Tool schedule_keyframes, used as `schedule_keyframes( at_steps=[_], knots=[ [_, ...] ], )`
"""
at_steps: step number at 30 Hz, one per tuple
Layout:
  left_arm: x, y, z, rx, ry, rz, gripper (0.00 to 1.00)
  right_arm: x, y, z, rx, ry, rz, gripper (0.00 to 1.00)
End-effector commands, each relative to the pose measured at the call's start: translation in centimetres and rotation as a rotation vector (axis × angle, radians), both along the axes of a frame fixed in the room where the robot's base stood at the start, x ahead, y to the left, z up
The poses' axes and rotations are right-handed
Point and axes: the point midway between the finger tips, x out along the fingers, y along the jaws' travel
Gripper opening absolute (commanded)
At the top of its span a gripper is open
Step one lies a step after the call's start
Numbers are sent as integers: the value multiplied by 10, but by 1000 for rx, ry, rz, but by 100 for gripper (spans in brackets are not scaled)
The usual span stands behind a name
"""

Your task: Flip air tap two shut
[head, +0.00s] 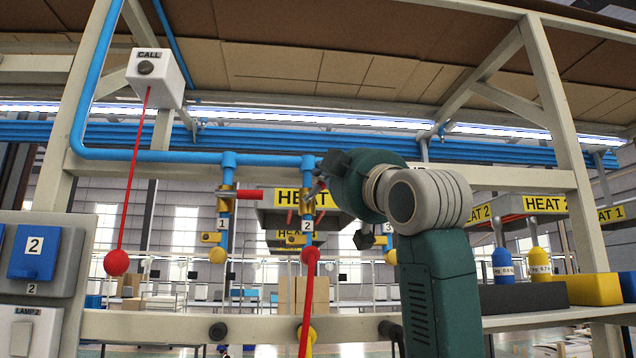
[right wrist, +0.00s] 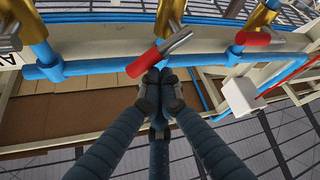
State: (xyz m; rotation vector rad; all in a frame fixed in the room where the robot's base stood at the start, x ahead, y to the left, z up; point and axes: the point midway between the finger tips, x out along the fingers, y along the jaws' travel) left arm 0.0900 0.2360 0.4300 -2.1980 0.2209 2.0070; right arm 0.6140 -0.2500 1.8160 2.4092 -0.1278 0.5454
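In the right wrist view, the tap two body (right wrist: 170,14) has a silver lever with a red grip (right wrist: 143,62) slanting down to the left. My right gripper (right wrist: 157,78) has its fingers together just below that red grip. I cannot tell whether they touch it. The fingertips are mostly hidden behind the green palm in the head view. My left gripper is not in view.
Tap one (head: 226,197) stands left, its red handle (head: 250,195) sideways. Tap three (head: 388,238) is partly hidden behind my right arm. A white call box (head: 158,77) has a red cord and ball (head: 116,262).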

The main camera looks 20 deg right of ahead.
Motion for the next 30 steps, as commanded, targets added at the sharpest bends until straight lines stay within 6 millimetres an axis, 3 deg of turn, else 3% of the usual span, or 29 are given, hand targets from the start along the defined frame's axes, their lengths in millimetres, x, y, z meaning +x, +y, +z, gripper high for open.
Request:
schedule_keyframes(
  at_steps=[1, 6, 21, 30],
  knots=[
    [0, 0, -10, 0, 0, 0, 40, 1, -1, -8, 43, -10, 0, 0],
    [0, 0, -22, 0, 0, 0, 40, -1, -6, -11, 189, -51, 2, 0],
    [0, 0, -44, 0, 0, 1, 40, -3, -16, -22, 525, -145, 1, 0],
    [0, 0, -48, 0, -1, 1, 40, -4, -19, -25, 519, -145, 0, 0]
  ],
)
